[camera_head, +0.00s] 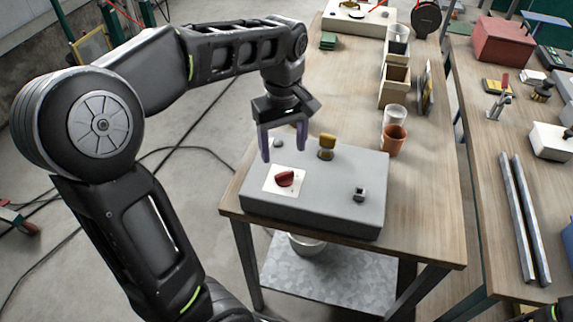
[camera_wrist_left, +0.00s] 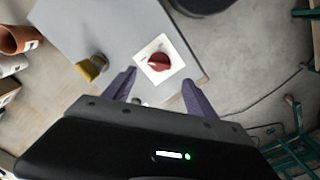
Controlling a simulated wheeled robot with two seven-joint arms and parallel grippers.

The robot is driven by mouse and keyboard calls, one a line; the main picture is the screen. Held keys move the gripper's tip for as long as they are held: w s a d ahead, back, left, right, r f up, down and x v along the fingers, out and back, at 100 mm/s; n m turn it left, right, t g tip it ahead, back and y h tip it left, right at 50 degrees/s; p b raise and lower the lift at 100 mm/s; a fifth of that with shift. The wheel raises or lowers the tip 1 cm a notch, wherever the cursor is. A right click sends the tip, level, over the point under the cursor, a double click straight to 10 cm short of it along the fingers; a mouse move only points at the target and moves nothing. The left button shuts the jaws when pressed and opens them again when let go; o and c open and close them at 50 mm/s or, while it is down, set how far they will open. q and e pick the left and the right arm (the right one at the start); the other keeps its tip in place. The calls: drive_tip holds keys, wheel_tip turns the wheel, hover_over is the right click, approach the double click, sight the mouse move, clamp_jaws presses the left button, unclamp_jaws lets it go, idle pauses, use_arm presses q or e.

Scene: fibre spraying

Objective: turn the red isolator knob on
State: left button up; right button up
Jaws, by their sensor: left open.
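The red isolator knob (camera_head: 285,178) sits on a white square plate (camera_head: 276,188) on top of a grey box (camera_head: 330,204) at the near end of the wooden table. In the left wrist view the red knob (camera_wrist_left: 159,61) lies ahead of and between the fingers, with its grip ridge slanted. My left gripper (camera_head: 284,146) is open and empty, its purple fingers pointing down above the box, just behind the knob in the head view. In the wrist view its fingertips (camera_wrist_left: 158,76) spread to either side of the white plate. My right gripper is not clearly visible.
A yellow knob (camera_head: 327,144) stands behind the red one, and a small dark switch (camera_head: 360,194) is at the box's right. A terracotta pot (camera_head: 394,138) and wooden bins (camera_head: 395,84) stand farther back. A second table with metal bars (camera_head: 524,215) is at right.

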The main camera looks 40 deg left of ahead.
sight(284, 173)
use_arm(q)
drive_tip(key=shift+w+f, duration=0.15)
drive_tip(key=shift+f, duration=0.1)
wheel_tip(284, 173, down, 8)
drive_tip(key=shift+r+p, duration=0.25)
drive_tip(key=shift+p, duration=0.2)
drive_tip(key=shift+c, duration=0.3)
drive_tip(key=c, duration=1.3)
